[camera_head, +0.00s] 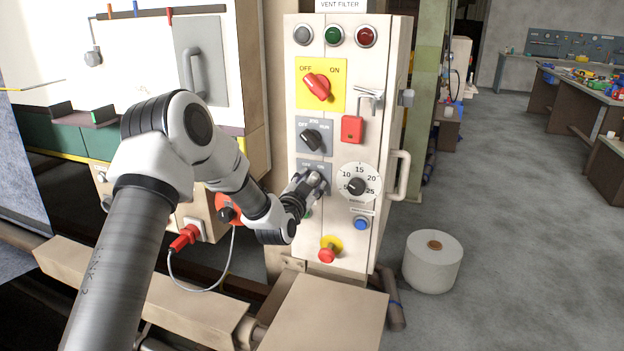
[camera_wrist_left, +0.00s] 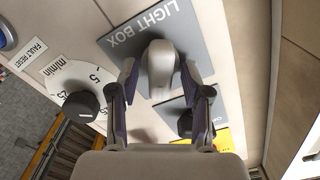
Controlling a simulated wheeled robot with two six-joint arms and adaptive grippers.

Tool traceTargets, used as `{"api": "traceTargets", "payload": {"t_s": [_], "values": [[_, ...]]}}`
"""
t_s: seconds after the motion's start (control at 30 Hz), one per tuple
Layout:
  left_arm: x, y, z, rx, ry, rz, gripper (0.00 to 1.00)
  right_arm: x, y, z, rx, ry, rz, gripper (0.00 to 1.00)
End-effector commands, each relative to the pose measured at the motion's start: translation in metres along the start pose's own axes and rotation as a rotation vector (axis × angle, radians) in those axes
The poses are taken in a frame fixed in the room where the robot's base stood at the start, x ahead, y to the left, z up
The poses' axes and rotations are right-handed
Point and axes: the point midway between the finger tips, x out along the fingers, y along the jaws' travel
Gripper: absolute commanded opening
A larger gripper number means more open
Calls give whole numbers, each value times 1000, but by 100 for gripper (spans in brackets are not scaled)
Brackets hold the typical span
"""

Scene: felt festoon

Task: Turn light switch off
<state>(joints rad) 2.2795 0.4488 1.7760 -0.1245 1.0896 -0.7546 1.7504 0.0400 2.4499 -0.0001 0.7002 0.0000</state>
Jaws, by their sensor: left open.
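The light switch is a grey rotary knob (camera_wrist_left: 161,68) on a dark grey plate marked LIGHT BOX (camera_wrist_left: 188,30), which appears upside down in the left wrist view. In the head view its plate (camera_head: 313,165) is on the cream control cabinet (camera_head: 379,80), below the black selector switch. My left gripper (camera_wrist_left: 158,76) is open, with one finger on each side of the knob. I cannot tell whether either finger touches it. In the head view my left gripper (camera_head: 308,188) is in front of the plate and hides most of the switch.
Close by are a black selector (camera_head: 313,138), a numbered dial (camera_head: 357,185), a blue button (camera_head: 361,223) and a red emergency button (camera_head: 328,252). A red switch (camera_head: 317,86) on yellow is higher up. A white spool (camera_head: 433,262) stands on the open floor at right.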

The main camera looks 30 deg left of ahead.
Motion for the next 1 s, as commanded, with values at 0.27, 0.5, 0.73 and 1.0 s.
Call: {"api": "traceTargets", "payload": {"t_s": [0.27,0.5,0.73,1.0], "values": [[6,0,0,-1,0,0,48,-1,0,0,0,-1,0,40],[6,0,0,-1,-1,0,7,-1,0,0,0,-1,0,40],[6,1,1,-20,-1,1,7,2,0,0,0,-1,0,40],[6,1,3,-136,0,0,7,15,0,0,0,-1,0,40]]}}
